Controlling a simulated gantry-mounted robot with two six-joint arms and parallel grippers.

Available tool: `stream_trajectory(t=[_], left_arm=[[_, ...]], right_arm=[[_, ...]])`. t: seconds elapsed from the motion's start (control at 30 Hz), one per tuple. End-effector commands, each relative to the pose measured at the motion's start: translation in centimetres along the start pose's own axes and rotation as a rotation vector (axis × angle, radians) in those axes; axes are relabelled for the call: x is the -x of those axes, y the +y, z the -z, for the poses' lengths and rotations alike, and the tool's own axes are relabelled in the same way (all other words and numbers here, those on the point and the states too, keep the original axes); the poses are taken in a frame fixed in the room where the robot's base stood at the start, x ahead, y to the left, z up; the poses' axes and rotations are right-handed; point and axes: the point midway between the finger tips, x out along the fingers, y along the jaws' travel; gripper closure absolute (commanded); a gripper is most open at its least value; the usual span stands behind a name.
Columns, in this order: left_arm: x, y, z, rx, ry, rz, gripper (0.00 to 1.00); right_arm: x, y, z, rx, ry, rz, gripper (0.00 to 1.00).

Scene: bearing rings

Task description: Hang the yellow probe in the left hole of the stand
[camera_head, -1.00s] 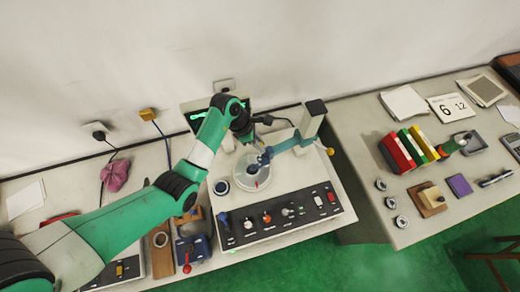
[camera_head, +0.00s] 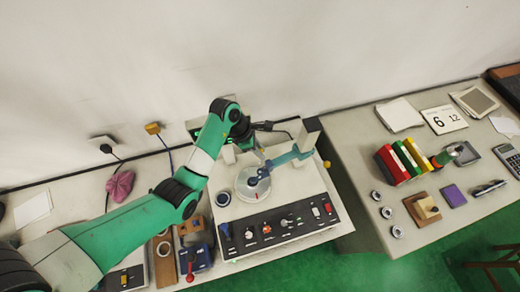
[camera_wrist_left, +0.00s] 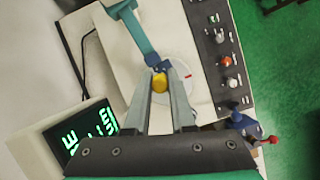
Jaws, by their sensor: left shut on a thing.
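In the left wrist view a small round yellow part (camera_wrist_left: 159,84), which looks like the yellow probe, sits between the fingertips of my left gripper (camera_wrist_left: 160,97). The gripper is shut on it, just beside the blue end (camera_wrist_left: 156,62) of the tester's arm. In the head view my left gripper (camera_head: 257,157) points down over the tester's round plate (camera_head: 247,192); the probe is too hidden there to make out. I cannot tell surely which thing is the stand; a wooden piece with a round hole (camera_head: 163,265) lies left of the tester. My right gripper is out of view.
The tester (camera_head: 310,190) has a knob panel in front and a lit green display (camera_wrist_left: 88,130). A blue box with a red-knobbed lever (camera_head: 203,257) stands left of it. The right table holds colored binders (camera_head: 392,163), small rings and a wooden block (camera_head: 426,206).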

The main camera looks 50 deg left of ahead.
Motion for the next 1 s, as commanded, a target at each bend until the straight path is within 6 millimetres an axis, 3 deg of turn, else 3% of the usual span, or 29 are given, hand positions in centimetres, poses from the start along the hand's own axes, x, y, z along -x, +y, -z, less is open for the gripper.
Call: stream_trajectory(t=[0.47, 1.0], left_arm=[[2.9, 0.0, -1.2, 0.0, 0.0, 0.0, 1.0], [3.0, 0.2, -1.3, -0.082, 0.0, 0.034, 1.0]], right_arm=[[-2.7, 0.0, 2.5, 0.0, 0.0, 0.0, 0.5], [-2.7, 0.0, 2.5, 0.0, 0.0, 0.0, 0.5]])
